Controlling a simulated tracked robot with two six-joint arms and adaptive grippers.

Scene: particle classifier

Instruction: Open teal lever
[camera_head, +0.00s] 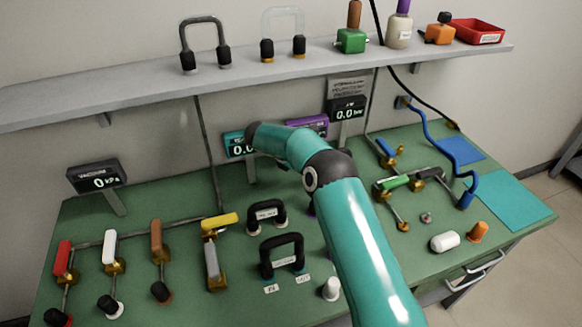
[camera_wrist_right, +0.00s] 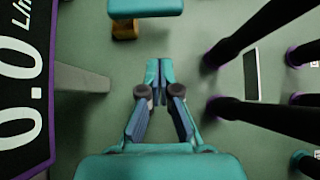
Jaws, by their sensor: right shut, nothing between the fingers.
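The teal lever (camera_wrist_right: 146,8) shows at the top edge of the right wrist view, a flat teal handle above a brass valve body (camera_wrist_right: 125,29). My right gripper (camera_wrist_right: 160,68) is shut and empty; its fingertips point toward the lever and appear a gap short of it in the picture. Whether they are at the same height I cannot tell. In the head view my teal right arm hides the gripper and the teal lever. My left gripper is in neither view.
A purple-edged display (camera_wrist_right: 22,95) stands left of my gripper; black arched handles (camera_wrist_right: 270,25) with purple feet stand right. On the green bench (camera_head: 150,205), red (camera_head: 63,258), white (camera_head: 110,246), brown (camera_head: 156,238) and yellow (camera_head: 219,224) levers stand left. A shelf (camera_head: 130,95) runs above.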

